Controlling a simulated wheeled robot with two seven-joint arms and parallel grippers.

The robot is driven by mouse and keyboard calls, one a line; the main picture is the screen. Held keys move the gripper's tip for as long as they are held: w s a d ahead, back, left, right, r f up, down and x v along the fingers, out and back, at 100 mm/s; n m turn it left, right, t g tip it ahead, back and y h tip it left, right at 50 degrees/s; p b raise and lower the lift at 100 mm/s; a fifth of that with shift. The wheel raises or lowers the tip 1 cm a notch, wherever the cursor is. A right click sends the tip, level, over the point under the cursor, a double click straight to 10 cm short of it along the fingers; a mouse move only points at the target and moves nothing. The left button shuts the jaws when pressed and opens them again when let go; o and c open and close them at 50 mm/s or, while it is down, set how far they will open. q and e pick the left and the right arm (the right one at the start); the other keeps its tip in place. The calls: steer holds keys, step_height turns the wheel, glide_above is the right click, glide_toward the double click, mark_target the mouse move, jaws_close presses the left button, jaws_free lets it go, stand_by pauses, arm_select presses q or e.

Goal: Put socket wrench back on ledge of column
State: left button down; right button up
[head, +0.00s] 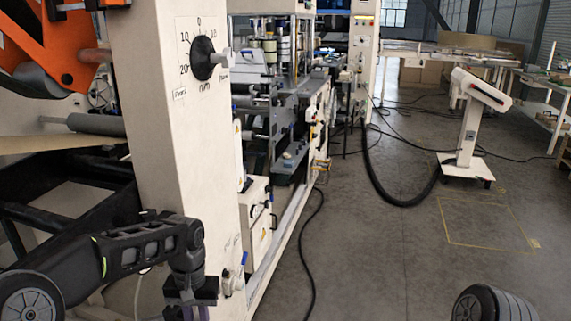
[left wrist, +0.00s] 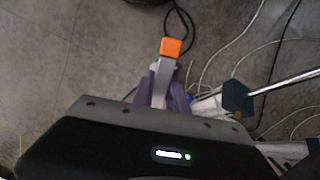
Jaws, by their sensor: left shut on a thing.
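My left gripper (head: 191,296) is low in front of the beige column (head: 160,140), at the bottom of the head view. In the left wrist view its purple fingers (left wrist: 168,95) are shut on a slim grey thing with an orange block at its end, which I take to be the socket wrench (left wrist: 170,49). It is held above the grey floor. In the head view the wrench cannot be made out clearly. The column's ledge cannot be clearly made out. My right gripper is not in view.
A dial with a black knob (head: 203,58) is on the column. A small valve (head: 235,278) sits just right of my left gripper. In the left wrist view a dark blue block (left wrist: 237,98) with a metal rod is close right of the fingers. Cables lie on the floor (head: 360,250).

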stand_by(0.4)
arm_select(q)
steer(key=s+f, duration=0.4)
steer(key=f, duration=1.1)
